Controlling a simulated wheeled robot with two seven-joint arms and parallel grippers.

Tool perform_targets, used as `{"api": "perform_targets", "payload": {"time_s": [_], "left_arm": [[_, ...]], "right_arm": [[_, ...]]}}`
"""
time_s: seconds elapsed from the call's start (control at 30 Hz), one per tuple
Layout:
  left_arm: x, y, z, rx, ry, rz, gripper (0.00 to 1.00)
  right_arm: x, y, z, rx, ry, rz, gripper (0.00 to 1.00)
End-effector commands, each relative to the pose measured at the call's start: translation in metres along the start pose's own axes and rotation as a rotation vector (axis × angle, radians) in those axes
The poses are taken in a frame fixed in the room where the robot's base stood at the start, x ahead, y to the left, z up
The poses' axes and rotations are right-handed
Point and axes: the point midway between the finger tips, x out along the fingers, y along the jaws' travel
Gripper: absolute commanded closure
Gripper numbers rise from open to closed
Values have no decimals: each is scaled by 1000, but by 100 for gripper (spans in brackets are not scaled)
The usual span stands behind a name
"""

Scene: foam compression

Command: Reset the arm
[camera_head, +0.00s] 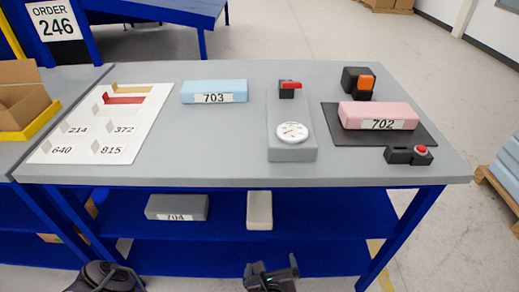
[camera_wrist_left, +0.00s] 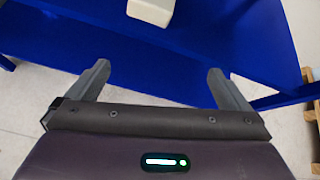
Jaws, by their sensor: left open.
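A purple-grey part of my arm shows at the bottom left of the head view. The off-white block (camera_head: 259,210) lies on the blue shelf (camera_head: 330,215) beyond the gripper, and its end shows at the top of the left wrist view (camera_wrist_left: 152,11). My right gripper is not in view.
The grey table top (camera_head: 225,140) holds a blue foam 703 (camera_head: 214,91), a gauge (camera_head: 292,133), a pink foam 702 (camera_head: 378,115) on a dark mat, and a white numbered board (camera_head: 145,120). A grey foam 704 (camera_head: 177,207) lies on the shelf. A blue table leg (camera_head: 400,235) stands to the right.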

Motion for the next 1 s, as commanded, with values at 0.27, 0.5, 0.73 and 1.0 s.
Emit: {"api": "perform_targets", "payload": {"time_s": [0.27,0.5,0.73,1.0], "left_arm": [[29,-14,8,-339,17,31,0],[81,37,-17,-854,79,181,0],[91,162,-116,-1429,146,476,0],[10,290,-254,-1988,119,869,0]], "right_arm": [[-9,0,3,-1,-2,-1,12],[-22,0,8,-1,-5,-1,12],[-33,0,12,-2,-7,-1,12],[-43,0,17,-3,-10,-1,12]]}}
